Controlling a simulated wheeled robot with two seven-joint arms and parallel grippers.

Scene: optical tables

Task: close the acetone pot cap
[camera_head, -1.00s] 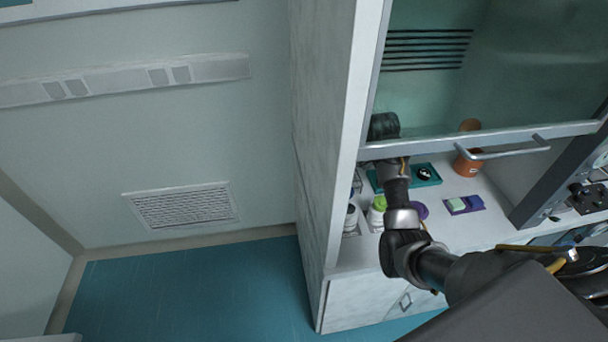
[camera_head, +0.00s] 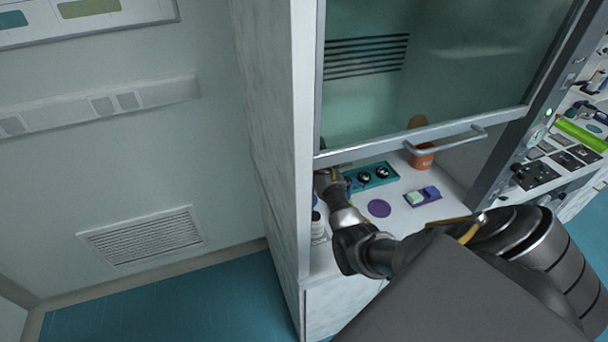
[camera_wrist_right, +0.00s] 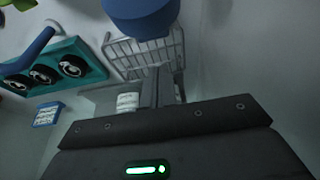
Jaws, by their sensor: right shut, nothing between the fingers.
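An orange pot (camera_head: 421,158) stands in the hood at the back right of the white worktop in the head view. A rounded orange-brown piece (camera_head: 418,122) rises behind it, seen through the glass, and looks like a raised cap. No label is readable, so I cannot tell for sure that it is the acetone pot. My right arm reaches under the sash, left of the pot; its gripper is hidden in the head view. In the wrist view my right gripper (camera_wrist_right: 160,85) is shut and empty, in front of a wire rack (camera_wrist_right: 118,52). My left gripper is not in view.
A teal tray (camera_head: 386,169) with black round items, a purple disc (camera_head: 379,208) and a purple holder (camera_head: 424,197) lie on the worktop. The glass sash (camera_head: 430,70) hangs above, with a handle (camera_head: 446,140). A blue object (camera_wrist_right: 140,18) is close to the wrist camera.

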